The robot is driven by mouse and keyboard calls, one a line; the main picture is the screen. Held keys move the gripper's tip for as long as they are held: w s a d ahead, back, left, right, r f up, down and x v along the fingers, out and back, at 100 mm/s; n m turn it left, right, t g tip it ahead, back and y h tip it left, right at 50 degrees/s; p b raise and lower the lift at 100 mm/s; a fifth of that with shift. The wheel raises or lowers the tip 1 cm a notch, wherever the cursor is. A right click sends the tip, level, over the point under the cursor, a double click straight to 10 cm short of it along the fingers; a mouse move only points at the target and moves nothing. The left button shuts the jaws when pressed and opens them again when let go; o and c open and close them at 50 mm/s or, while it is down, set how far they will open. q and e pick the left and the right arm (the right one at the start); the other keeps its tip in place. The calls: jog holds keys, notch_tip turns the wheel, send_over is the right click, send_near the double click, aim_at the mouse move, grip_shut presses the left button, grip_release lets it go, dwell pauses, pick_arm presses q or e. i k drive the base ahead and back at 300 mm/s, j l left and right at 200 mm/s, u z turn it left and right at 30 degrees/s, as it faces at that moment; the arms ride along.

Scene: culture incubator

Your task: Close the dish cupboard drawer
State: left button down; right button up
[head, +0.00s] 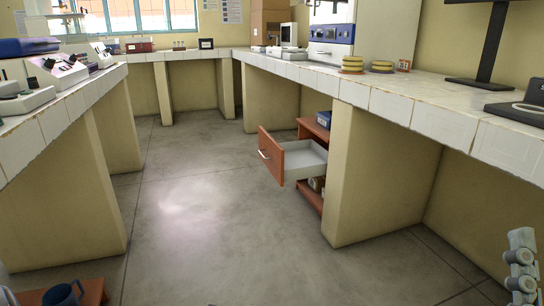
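The dish cupboard (314,131) is a low reddish-brown wooden unit under the right-hand bench, partly hidden behind a cream bench support. Its drawer (304,161) is pulled out far to the left into the aisle. The drawer has a brown wooden front with a pale bar handle (264,154) and a light grey, empty-looking inside. Neither of my grippers can be made out. A grey jointed part of what looks like my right arm shows at the lower right edge, well apart from the drawer.
The grey floor (200,215) in the aisle is clear up to the drawer. The cream bench support (365,175) stands just right of the cupboard. White-tiled benches carry lab equipment on both sides. A brown surface with a dark blue mug (62,294) is at the lower left.

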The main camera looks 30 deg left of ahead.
aim_at(288, 162)
jog(key=i+j+u, duration=0.2)
jog(key=i+u, duration=0.15)
jog(key=i, duration=0.25)
jog(key=i+u, duration=0.3)
jog(key=i, duration=0.25)
jog(key=i+j, duration=0.25)
jog(key=i, duration=0.15)
jog(key=i+j+u, duration=0.15)
jog(key=i, duration=0.25)
jog(key=i+j, duration=0.3)
jog(key=i+j+z, duration=0.25)
jog(key=j, duration=0.15)
jog(key=j+z, duration=0.55)
jog(key=j, duration=0.2)
jog(key=i, duration=0.05)
